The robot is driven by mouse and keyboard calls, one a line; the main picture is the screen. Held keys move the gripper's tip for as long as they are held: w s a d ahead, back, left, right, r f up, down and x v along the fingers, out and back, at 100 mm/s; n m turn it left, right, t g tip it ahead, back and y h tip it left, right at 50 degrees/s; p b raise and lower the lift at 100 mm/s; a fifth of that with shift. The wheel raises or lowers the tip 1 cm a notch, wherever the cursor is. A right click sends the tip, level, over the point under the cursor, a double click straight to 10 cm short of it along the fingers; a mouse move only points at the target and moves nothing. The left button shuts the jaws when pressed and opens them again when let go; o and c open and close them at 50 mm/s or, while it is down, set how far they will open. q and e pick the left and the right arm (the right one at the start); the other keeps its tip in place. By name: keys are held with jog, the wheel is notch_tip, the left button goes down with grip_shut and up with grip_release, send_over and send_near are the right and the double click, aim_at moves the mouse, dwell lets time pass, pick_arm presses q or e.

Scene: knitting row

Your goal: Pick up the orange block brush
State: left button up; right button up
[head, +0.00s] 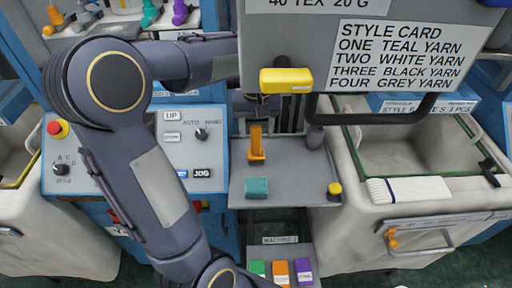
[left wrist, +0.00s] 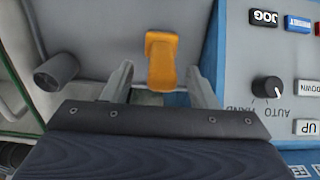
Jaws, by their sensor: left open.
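The orange block brush (head: 256,143) stands on a grey shelf (head: 300,173) in the middle of the head view. My left arm reaches over from the left, and its gripper (head: 264,122) is partly hidden behind the hanging grey panel. In the left wrist view the orange block brush (left wrist: 162,62) shows between the two fingers of my left gripper (left wrist: 160,72). The fingers are apart, one on each side of it, with gaps visible on both sides. I cannot tell how far their tips are above the shelf. My right gripper is not in view.
A teal block (head: 256,187) lies near the shelf's front, with a yellow-topped knob (head: 335,191) at its right. The grey panel (head: 350,14) with a yellow handle (head: 286,80) hangs above. A control panel (head: 190,150) is left, a fabric-sided bin (head: 415,227) right.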

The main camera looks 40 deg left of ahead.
aim_at(256, 136)
pick_arm(q)
notch_tip(256, 136, down, 3)
jog(key=shift+s+a+f, duration=0.1)
jog(key=shift+c, duration=0.3)
jog(key=c, duration=1)
jog(key=shift+r, duration=0.2)
